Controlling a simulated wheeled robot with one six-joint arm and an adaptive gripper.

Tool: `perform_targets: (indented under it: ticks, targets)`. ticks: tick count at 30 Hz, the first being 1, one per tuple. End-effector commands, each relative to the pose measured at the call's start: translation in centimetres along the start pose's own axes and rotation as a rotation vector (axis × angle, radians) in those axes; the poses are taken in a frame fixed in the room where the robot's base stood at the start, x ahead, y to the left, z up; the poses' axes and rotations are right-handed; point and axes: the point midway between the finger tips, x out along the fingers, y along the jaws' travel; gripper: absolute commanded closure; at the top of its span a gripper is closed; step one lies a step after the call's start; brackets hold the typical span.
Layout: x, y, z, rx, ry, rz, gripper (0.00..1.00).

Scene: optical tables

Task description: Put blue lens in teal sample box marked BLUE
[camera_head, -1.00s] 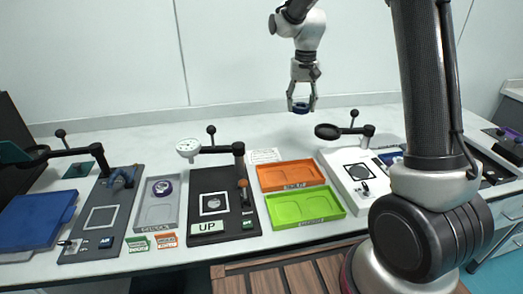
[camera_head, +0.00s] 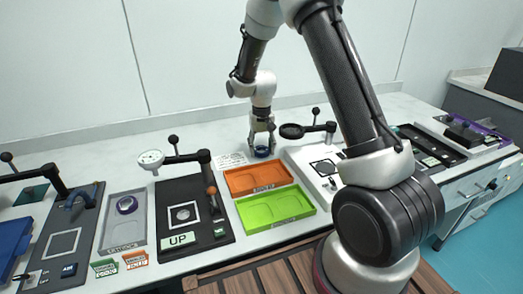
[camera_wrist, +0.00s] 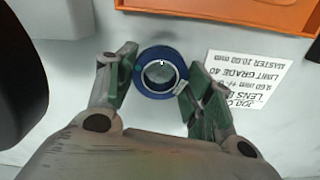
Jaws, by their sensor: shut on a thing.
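The blue lens (camera_wrist: 161,72) is a blue ring with a clear centre. It sits between the fingertips of my gripper (camera_wrist: 160,85) in the wrist view, and the fingers are shut on it. In the head view my gripper (camera_head: 263,143) points down with the blue lens (camera_head: 262,152) at its tips, low over or at the white table behind the orange tray; I cannot tell whether it touches the table. No teal sample box marked BLUE can be made out in these frames.
The orange tray (camera_head: 232,181) and green tray (camera_head: 243,217) stand in front of my gripper. A printed card (camera_head: 232,160) lies to its left. A magnifier on an arm (camera_head: 291,131) stands to the right over a white plate (camera_head: 300,168). A black UP station (camera_head: 170,220) lies left of the trays.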

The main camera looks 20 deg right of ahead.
Motion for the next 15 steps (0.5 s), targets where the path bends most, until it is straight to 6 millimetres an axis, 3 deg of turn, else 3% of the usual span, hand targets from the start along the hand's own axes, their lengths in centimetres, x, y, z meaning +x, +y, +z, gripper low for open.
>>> perform_targets:
  ticks: [3, 13, 14, 15]
  targets:
    - [1.24, 0.01, 0.02, 0.000, 0.000, 0.000, 0.77]
    - [1.54, 0.00, -0.01, 0.000, 0.001, 0.000, 0.77]
    - [1.49, -0.01, -0.02, 0.000, 0.001, 0.000, 0.43]
    - [1.48, -0.01, -0.02, 0.000, 0.001, 0.000, 0.39]
